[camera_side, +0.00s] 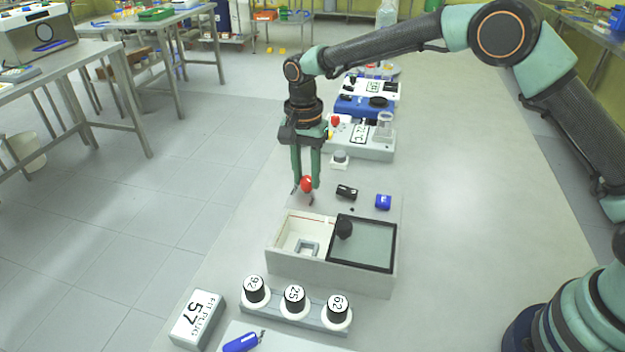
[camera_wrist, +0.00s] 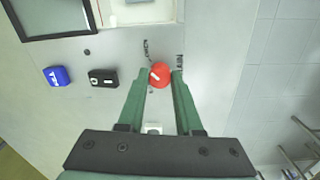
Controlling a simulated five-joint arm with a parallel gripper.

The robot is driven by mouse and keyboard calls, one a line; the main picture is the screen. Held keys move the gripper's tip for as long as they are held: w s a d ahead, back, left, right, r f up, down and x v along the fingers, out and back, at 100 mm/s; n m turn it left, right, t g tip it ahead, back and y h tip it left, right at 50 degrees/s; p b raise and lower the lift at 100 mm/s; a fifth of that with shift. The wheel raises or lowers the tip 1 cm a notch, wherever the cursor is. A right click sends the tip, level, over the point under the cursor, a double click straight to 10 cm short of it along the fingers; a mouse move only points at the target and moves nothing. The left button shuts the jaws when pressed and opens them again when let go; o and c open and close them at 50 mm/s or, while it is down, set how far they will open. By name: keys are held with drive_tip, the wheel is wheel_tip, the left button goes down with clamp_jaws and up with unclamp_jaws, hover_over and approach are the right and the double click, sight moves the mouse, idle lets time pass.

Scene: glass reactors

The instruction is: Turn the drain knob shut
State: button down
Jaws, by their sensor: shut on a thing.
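The red drain knob (camera_side: 307,184) stands on the grey bench plate at the near side of my gripper (camera_side: 306,188). In the wrist view the red knob (camera_wrist: 160,75) sits between the fingertips of my gripper (camera_wrist: 160,80). The green fingers are shut on it, pointing down from above. The knob carries a short pale mark on its top. Small dark lettering lies on the plate on both sides of it; I cannot read it. The fingers hide part of the knob in the side view.
A black switch (camera_side: 347,191) and a blue block (camera_side: 383,202) sit right of the knob. A white tray box with a dark-framed lid (camera_side: 362,242) stands in front. Numbered round caps (camera_side: 294,297) stand nearer the camera. A hotplate (camera_side: 372,142) stands behind.

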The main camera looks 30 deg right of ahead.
drive_tip(key=shift+n, duration=0.3)
drive_tip(key=n, duration=0.9)
drive_tip(key=shift+a, duration=0.1)
drive_tip(key=n, duration=0.4)
drive_tip(key=shift+s+a+n+t, duration=0.1)
drive_tip(key=shift+n+t, duration=0.2)
drive_tip(key=shift+n, duration=1.8)
drive_tip(key=c, duration=0.6)
unclamp_jaws()
